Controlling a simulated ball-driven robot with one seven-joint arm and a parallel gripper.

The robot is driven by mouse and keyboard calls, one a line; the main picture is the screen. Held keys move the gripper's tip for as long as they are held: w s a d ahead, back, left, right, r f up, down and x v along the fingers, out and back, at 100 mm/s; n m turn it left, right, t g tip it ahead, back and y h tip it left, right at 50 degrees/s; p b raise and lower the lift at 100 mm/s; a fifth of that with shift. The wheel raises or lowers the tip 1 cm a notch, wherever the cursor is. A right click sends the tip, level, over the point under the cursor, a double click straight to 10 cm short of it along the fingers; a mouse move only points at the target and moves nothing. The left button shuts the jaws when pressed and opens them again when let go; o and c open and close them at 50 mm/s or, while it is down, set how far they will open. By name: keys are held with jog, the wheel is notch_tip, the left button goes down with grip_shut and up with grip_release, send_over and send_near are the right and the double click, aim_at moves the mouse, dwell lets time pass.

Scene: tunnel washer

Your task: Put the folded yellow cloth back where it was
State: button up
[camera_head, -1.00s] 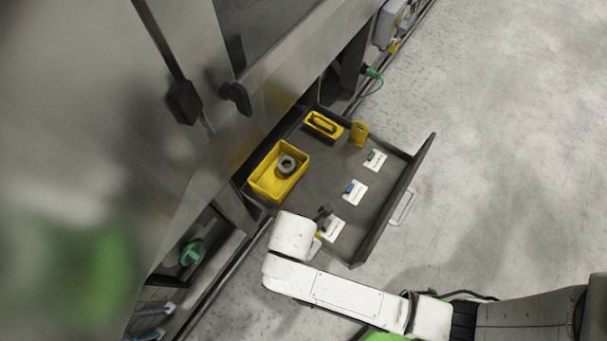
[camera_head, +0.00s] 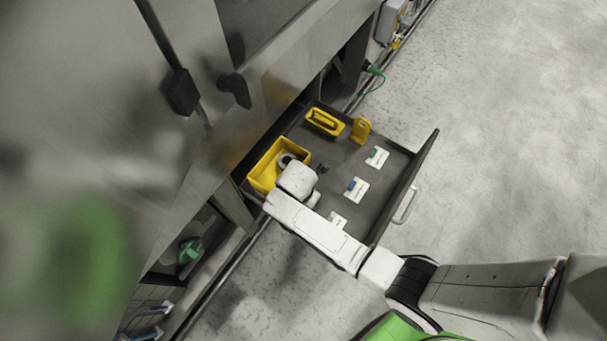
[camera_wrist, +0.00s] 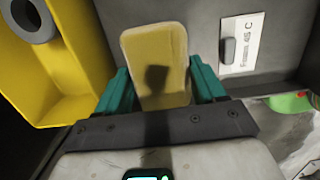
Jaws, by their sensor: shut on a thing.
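The folded yellow cloth (camera_wrist: 157,62) stands between the teal fingers of my gripper (camera_wrist: 160,85) in the wrist view. My gripper is shut on it, with one finger at each side. In the head view, my white wrist (camera_head: 297,180) is above the open drawer (camera_head: 387,165), beside the larger yellow bin (camera_head: 263,171). It hides the cloth and the fingers there. In the wrist view the yellow bin (camera_wrist: 62,85) is to the left of the cloth. I cannot tell how high the cloth is above the drawer floor.
A grey ring (camera_wrist: 33,18) is in the yellow bin. A smaller yellow tray (camera_head: 324,122) and an upright yellow piece (camera_head: 360,130) are at the drawer's far end. White cards (camera_head: 377,157) lie on the floor of the drawer. Its middle has bare room. The steel machine (camera_head: 290,60) rises behind.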

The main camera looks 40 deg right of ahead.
jog(key=shift+f, duration=1.45)
jog(key=shift+f+b, duration=0.15)
jog(key=shift+b, duration=0.2)
jog(key=o, duration=1.1)
